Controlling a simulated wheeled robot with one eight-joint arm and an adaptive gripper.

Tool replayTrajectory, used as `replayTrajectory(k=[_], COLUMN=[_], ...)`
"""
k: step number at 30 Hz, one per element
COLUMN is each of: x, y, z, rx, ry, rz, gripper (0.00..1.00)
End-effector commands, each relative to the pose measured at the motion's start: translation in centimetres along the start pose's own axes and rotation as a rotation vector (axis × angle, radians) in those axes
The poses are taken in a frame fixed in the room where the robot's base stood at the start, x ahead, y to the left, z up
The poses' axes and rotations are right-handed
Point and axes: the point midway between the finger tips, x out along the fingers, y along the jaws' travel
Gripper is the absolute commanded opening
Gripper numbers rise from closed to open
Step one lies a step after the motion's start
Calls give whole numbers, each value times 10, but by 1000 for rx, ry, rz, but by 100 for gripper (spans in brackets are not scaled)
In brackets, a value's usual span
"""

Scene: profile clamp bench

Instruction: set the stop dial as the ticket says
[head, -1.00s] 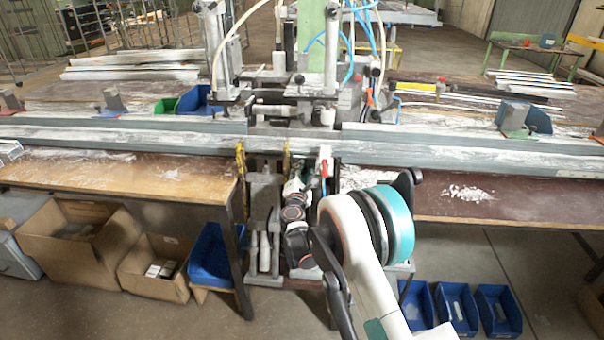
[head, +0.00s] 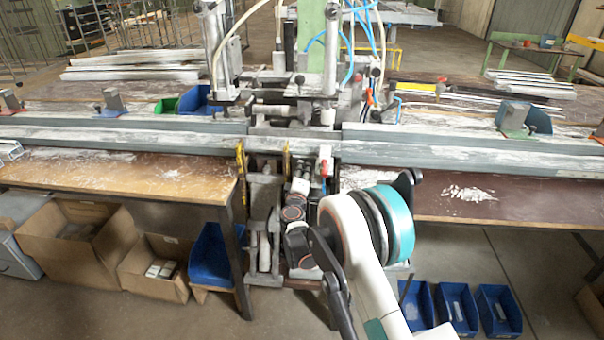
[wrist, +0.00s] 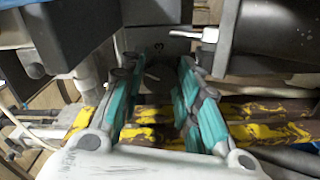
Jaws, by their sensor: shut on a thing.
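In the wrist view my gripper (wrist: 158,70) has its two teal-padded fingers closed in on a dark, shadowed thing in front of a grey plate (wrist: 160,46) with a small dark mark. From its place at the machine I take this thing to be the stop dial; its face and setting cannot be read. In the head view my arm reaches under the front of the clamp machine (head: 318,112), and the fingers are hidden there. No ticket can be made out in either view.
Yellow-and-brown worn bars (wrist: 262,132) run below and right of my fingers. A dark block (wrist: 75,35) and a black cylinder (wrist: 275,38) crowd them. Long grey profiles (head: 430,146) lie across the bench. Blue bins (head: 497,310) stand on the floor at right.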

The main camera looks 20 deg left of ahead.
Motion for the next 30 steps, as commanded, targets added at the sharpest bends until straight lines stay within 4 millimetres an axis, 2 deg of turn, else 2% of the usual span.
replayTrajectory(k=[30], x=[-1], y=[-2], z=[1], rx=[925], ry=[-1], rz=[0], gripper=[6])
